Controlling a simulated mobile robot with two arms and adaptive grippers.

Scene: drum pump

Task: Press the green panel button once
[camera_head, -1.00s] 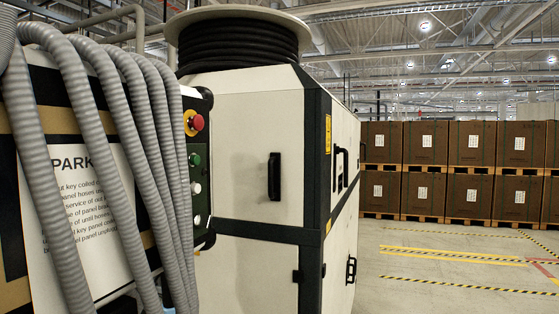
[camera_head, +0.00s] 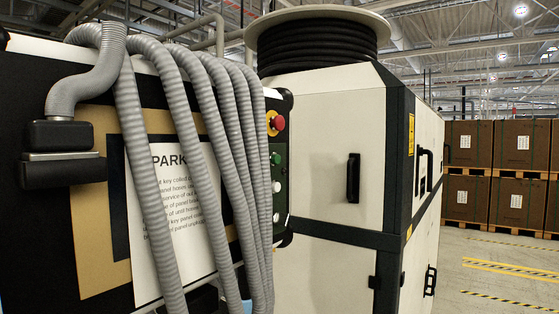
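The green panel button (camera_head: 276,158) sits on a narrow dark control panel (camera_head: 284,105) at the edge of the white cabinet. It is below a red mushroom button on a yellow collar (camera_head: 276,122) and above two pale buttons (camera_head: 276,187). Grey corrugated hoses (camera_head: 220,130) hang just left of the panel and partly cover its left side. The green button itself is partly visible beside the nearest hose. Neither of my grippers can be made out in the head view.
A board with a "PARK" notice (camera_head: 180,200) stands behind the hoses; a black hose fitting (camera_head: 62,150) juts out at left. The white cabinet (camera_head: 325,130) carries a cable reel (camera_head: 316,40). Stacked brown crates (camera_head: 518,145) stand at right behind open floor (camera_head: 480,265).

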